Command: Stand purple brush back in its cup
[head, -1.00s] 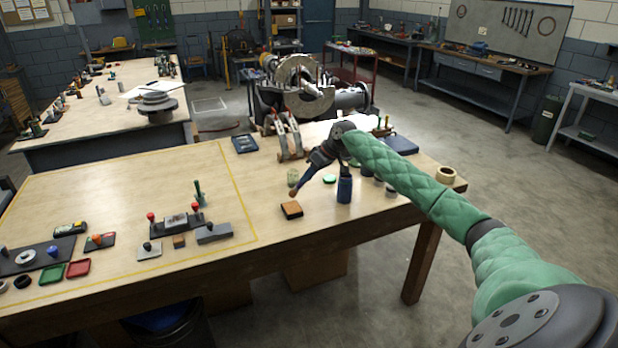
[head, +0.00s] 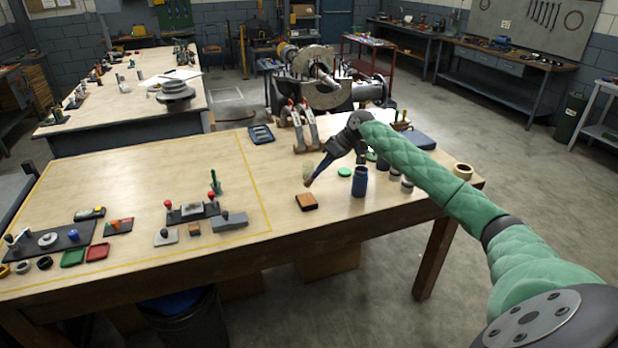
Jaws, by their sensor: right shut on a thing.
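My right gripper (head: 333,152) is shut on the purple brush (head: 321,166), which looks dark blue-purple here. The brush slants down to the left, and its brownish lower end is just above and behind an orange-topped block (head: 306,202). A dark blue cup (head: 360,182) stands upright on the table, to the right of the brush and apart from it. I cannot see into the cup clearly. My left gripper is not in view.
A green disc (head: 344,172) lies left of the cup, and small dark jars (head: 394,175) stand to its right. A tape roll (head: 462,171) is near the table's right edge. The yellow-outlined area at left holds stamps and trays.

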